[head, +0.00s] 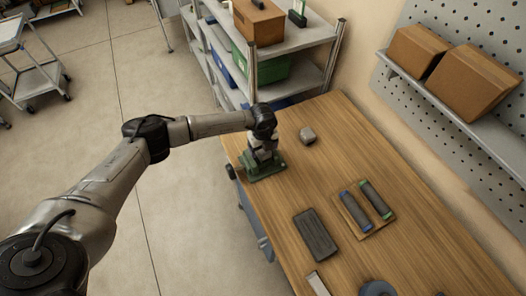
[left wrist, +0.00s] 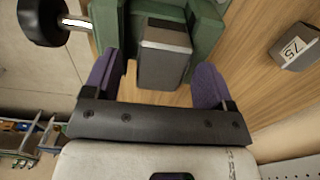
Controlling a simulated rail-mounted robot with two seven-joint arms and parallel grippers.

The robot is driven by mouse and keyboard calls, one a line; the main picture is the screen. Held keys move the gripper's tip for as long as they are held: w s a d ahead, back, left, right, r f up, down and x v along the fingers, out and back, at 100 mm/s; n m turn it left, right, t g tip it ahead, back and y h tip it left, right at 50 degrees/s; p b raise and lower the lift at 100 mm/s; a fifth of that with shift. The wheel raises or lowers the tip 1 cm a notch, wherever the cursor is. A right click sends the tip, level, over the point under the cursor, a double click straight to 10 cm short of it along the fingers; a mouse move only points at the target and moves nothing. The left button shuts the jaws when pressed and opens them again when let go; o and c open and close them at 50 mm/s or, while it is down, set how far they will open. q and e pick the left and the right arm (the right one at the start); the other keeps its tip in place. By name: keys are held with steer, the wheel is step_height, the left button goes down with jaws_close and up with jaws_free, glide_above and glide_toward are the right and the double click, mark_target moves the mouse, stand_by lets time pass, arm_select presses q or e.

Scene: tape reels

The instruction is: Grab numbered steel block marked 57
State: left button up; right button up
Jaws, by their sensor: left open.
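A grey steel block (left wrist: 164,50) sits in a green vise (left wrist: 206,25) at the left edge of the wooden table; no number on it is readable. In the head view the vise (head: 266,168) lies under my left gripper (head: 262,152). In the left wrist view my left gripper (left wrist: 156,80) is open, its purple fingers on either side of the block, with gaps visible. A second steel block (left wrist: 291,47) stands apart on the table, also seen in the head view (head: 307,135). Its tilted label appears to read 75. My right gripper is not in view.
The vise has a handle with a black knob (left wrist: 42,20). A dark flat block (head: 316,235) and a wooden tray (head: 374,224) with two dark cylinders lie nearer on the table. A shelf rack (head: 262,62) stands behind; a pegboard shelf (head: 455,112) holds cardboard boxes at right.

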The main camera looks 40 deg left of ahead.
arm_select(q)
steer(key=shift+c, duration=0.2)
steer(key=c, duration=1.2)
